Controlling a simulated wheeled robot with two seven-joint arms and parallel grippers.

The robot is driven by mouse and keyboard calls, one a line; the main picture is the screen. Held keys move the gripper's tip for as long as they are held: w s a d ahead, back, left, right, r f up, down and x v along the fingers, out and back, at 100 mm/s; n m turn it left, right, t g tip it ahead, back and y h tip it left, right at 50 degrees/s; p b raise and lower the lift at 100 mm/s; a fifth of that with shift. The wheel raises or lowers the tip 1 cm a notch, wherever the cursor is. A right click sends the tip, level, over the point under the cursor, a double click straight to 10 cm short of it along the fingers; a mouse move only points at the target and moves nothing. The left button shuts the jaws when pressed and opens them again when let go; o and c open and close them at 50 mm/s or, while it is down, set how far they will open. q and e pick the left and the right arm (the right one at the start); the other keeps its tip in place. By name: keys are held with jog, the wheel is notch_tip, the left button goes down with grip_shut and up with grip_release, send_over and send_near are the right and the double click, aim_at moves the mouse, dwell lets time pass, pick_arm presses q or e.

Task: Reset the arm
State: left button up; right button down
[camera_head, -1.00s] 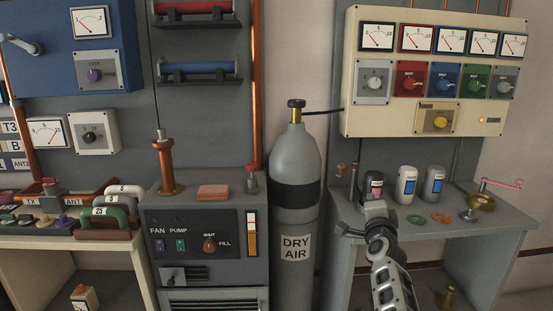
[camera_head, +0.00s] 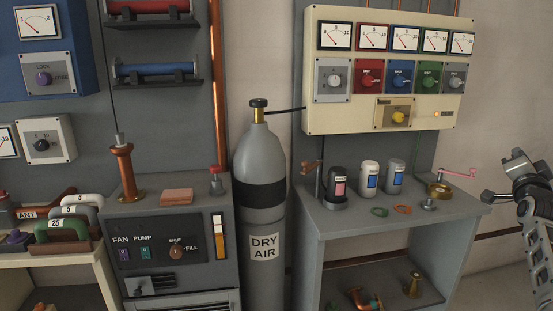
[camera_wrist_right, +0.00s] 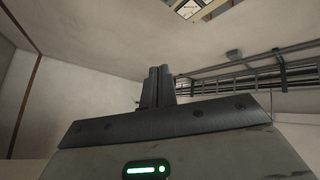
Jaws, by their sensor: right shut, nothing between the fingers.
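My right arm stands at the right edge of the head view, and its gripper (camera_head: 502,194) is beside the right end of the grey bench, apart from everything on it. In the right wrist view the two dark fingers of the right gripper (camera_wrist_right: 157,84) are together with nothing between them. My left gripper is not in view.
The grey bench (camera_head: 335,222) holds several small canisters (camera_head: 369,175), a green ring (camera_head: 379,211), an orange ring (camera_head: 402,209) and a brass piece with a pink handle (camera_head: 440,189). The DRY AIR cylinder (camera_head: 264,170) stands left of it. A cream meter panel (camera_head: 312,110) hangs above.

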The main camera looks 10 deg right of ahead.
jog(key=s+a+f+n+g+y, duration=0.1)
jog(key=s+a+f+n+y, duration=0.2)
jog(key=a+f+n, duration=0.45)
jog(key=s+a+f+n+g+y, duration=0.1)
jog(key=s+a+f+n+y, duration=0.3)
jog(key=a+f, duration=0.6)
jog(key=s+a+f+n+g+y, duration=0.1)
jog(key=s+a+f+n+y, duration=0.35)
jog(key=f, duration=0.75)
jog(key=s+a+f+n+g+y, duration=0.1)
jog(key=s+a+f+n+g, duration=0.25)
jog(key=s+a+f, duration=0.45)
jog(key=s+a+f+n+g+y, duration=0.2)
jog(key=s+a+f+n, duration=0.2)
jog(key=s+a, duration=0.75)
jog(key=a+m+t, duration=0.1)
jog(key=a+m, duration=0.4)
jog(key=a, duration=0.3)
jog(key=shift+a+r, duration=0.15)
jog(key=shift+a, duration=0.25)
